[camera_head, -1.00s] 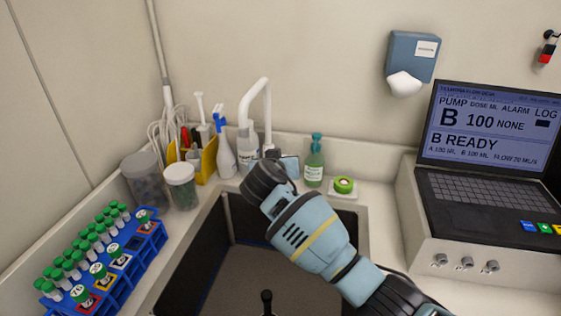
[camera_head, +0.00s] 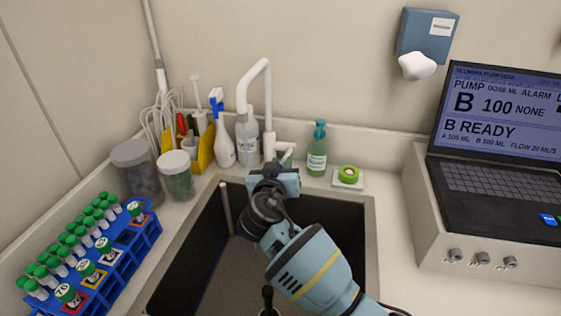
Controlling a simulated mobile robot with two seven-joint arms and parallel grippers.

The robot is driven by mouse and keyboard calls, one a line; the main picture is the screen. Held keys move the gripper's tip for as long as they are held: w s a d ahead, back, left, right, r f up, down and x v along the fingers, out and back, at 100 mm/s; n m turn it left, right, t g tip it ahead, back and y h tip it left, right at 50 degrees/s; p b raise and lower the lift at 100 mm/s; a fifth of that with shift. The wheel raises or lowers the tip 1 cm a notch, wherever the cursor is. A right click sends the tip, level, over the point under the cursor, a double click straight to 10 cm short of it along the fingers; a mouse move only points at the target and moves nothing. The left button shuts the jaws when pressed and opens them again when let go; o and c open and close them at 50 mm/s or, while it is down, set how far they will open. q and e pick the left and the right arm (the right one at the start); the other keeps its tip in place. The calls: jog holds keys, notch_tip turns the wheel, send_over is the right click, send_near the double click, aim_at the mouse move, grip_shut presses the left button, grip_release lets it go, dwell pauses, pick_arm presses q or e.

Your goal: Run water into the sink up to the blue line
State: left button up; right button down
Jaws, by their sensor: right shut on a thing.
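The sink (camera_head: 372,230) is a dark basin with a pale rim. A faint blue line (camera_head: 205,268) shows low on its left wall. I see no stream of water, and cannot tell whether the floor is wet. The white tap (camera_head: 268,95) rises behind the sink with a bent spout pointing down. Its short lever (camera_head: 285,147) is at the base of the tap. My right gripper (camera_head: 284,170) is at this lever and shut on it; its jaws hide part of the contact. My right arm covers part of the sink. My left gripper is out of view.
A wash bottle (camera_head: 222,145), a clear bottle (camera_head: 247,140) and a green soap bottle (camera_head: 317,150) stand behind the sink. A blue tube rack (camera_head: 125,255) is left, a console (camera_head: 430,225) right.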

jog(key=shift+f, duration=0.15)
jog(key=c, duration=1.5)
grip_release()
jog(key=shift+c, duration=0.2)
jog(key=shift+o, duration=0.3)
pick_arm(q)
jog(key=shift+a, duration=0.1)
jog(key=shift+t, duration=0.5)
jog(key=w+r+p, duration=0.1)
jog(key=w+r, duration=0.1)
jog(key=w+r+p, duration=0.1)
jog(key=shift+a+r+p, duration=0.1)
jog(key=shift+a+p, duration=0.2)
pick_arm(e)
jog(key=v, duration=0.8)
